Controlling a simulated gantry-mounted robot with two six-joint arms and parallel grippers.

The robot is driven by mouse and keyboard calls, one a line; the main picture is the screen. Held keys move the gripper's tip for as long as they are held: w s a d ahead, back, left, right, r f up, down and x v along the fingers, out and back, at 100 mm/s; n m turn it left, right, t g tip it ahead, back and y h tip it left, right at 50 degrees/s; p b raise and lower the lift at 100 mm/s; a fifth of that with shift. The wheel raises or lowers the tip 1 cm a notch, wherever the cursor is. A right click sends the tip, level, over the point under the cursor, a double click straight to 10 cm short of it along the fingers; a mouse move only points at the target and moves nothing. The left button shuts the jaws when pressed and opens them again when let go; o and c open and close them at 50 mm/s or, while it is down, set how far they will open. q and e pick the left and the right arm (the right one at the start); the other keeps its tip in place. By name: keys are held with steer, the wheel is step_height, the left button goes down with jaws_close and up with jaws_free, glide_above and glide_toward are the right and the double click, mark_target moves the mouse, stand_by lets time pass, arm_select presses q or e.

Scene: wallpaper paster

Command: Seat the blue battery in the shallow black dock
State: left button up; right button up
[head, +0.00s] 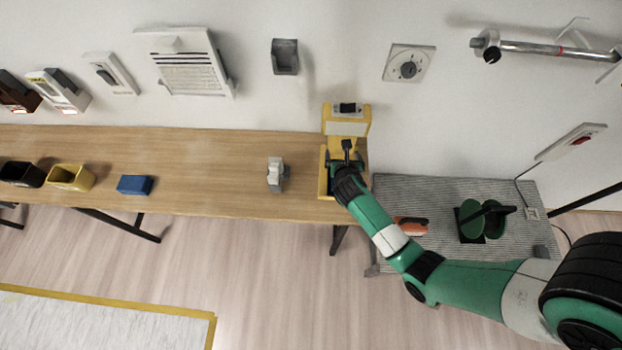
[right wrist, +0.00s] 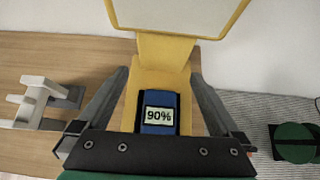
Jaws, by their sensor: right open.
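A blue block with a 90% display, which looks like the blue battery (right wrist: 159,113), sits on the yellow stand (right wrist: 163,75) in the right wrist view. My right gripper (right wrist: 159,76) is open, with one finger on each side of the battery and a gap at both sides. In the head view my right gripper (head: 347,152) is over the yellow stand (head: 346,128) at the table's right end and hides the battery. A black open-topped box (head: 20,174), possibly the shallow dock, sits at the table's far left. My left gripper is out of view.
A yellow open box (head: 70,177) and a low blue box (head: 135,185) stand on the wooden table (head: 220,190). A white-grey fixture (head: 277,174) stands left of the yellow stand. A green round object (head: 480,218) sits on the ribbed grey surface. Table between blue box and fixture is clear.

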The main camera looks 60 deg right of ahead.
steer(key=s+a+r+n+t+y+p, duration=0.1)
steer(key=a+r+n+t+y+p, duration=0.1)
steer(key=a+r+p, duration=0.3)
steer(key=s+a+r+n+t+y+p, duration=0.1)
steer(key=a+r+n+p, duration=0.3)
steer(key=a+r, duration=0.7)
steer(key=a+y+p, duration=0.1)
steer(key=a+p, duration=0.1)
steer(key=a, duration=0.3)
steer(key=shift+s+n+t+p, duration=0.3)
steer(key=shift+s+n+t, duration=0.1)
